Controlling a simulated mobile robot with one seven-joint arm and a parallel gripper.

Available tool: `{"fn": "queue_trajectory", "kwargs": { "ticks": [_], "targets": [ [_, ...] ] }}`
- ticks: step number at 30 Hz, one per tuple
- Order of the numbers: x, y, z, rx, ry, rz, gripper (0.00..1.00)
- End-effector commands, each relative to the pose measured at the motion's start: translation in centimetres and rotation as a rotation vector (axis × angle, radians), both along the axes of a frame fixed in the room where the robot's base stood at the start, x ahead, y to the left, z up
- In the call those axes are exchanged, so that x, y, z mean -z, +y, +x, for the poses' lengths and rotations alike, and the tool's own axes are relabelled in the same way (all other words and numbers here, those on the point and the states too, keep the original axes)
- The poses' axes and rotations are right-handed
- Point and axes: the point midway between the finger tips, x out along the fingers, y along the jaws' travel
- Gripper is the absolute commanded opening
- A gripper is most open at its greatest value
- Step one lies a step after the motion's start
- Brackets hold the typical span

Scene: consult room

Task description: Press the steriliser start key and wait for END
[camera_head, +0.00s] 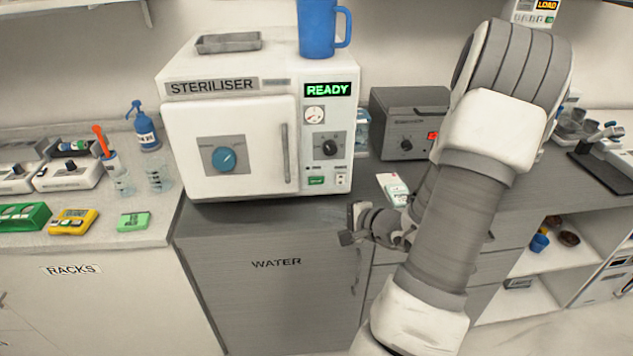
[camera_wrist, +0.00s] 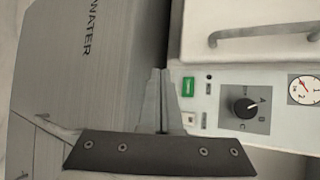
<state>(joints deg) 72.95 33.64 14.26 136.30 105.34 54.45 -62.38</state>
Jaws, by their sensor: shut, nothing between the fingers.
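The steriliser (camera_head: 258,122) is a white box on the counter with its door shut. Its display (camera_head: 327,90) reads READY in green. A green key (camera_head: 316,181) sits low on its right-hand panel, below a black knob (camera_head: 328,145) and a round gauge (camera_head: 315,115). In the wrist view the green key (camera_wrist: 188,87) is just right of the fingertips, with the knob (camera_wrist: 245,107) further right. My gripper (camera_head: 350,222) is shut and empty, below and in front of the panel; its fingers (camera_wrist: 160,80) look apart from the key.
A blue mug (camera_head: 318,28) and a metal tray (camera_head: 228,42) stand on top of the steriliser. A grey box (camera_head: 408,120) with a red display is to its right. The WATER cupboard (camera_head: 275,290) is below. Timers and bottles are on the left counter.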

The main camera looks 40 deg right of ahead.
Motion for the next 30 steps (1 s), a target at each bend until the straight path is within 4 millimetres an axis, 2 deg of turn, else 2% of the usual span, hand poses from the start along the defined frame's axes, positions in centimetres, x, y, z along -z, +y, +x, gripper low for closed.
{"fn": "queue_trajectory", "kwargs": {
  "ticks": [8,21,30],
  "targets": [
    [-0.2,-0.4,0.6,-0.002,0.001,0.0,0.0],
    [0.0,-3.4,5.6,-0.003,-0.001,-0.002,0.0],
    [0.0,-4.5,7.4,-0.002,-0.001,-0.001,0.0]
  ]
}}
